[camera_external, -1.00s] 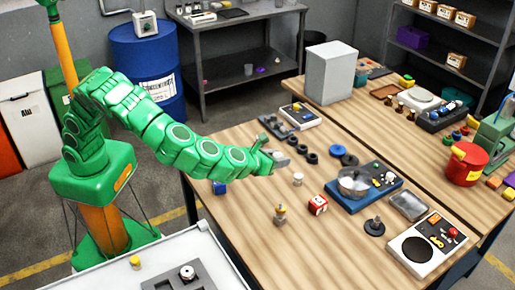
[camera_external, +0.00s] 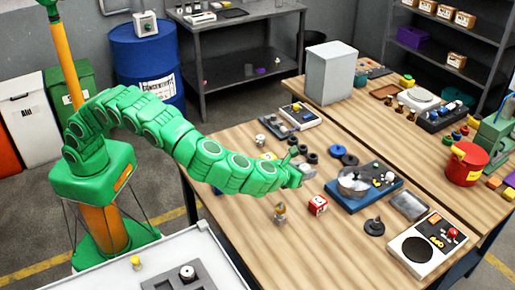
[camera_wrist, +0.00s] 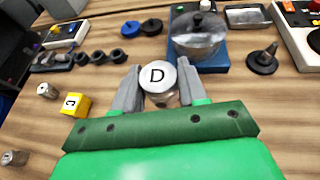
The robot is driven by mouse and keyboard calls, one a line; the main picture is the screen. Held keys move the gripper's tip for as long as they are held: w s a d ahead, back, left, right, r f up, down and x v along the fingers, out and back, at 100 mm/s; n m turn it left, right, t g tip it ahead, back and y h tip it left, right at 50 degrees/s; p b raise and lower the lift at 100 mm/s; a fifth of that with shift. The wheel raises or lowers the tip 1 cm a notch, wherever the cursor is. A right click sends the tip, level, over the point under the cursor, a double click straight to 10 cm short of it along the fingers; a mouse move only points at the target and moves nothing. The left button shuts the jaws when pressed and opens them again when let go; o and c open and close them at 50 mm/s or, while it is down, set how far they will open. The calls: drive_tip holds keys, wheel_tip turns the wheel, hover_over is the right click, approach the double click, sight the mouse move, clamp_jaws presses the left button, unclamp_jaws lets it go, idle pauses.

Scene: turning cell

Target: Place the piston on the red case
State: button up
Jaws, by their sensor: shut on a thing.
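My gripper (camera_wrist: 160,85) is shut on a round silver piece with a letter D on its top, which looks like the piston (camera_wrist: 158,76). The piece sits between the two grey fingers, and its lower part is partly hidden by my gripper. In the external view my gripper (camera_external: 303,173) is low over the wooden table, and the held piece is hard to make out. A small red block with white faces (camera_external: 317,205) stands just in front of my gripper. I cannot tell which is the red case.
A blue unit with a metal pan (camera_external: 353,184) stands right of my gripper. A yellow block marked C (camera_wrist: 75,104) and small metal cylinders (camera_wrist: 47,90) lie to the left in the wrist view. A dark knob (camera_external: 374,227) and a brass-topped piece (camera_external: 280,213) stand nearby.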

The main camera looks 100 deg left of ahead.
hover_over(318, 201)
drive_tip(key=shift+a+f, duration=0.1)
drive_tip(key=shift+f, duration=4.6)
drive_tip(key=shift+f, duration=0.1)
drive_tip(key=o, duration=1.1)
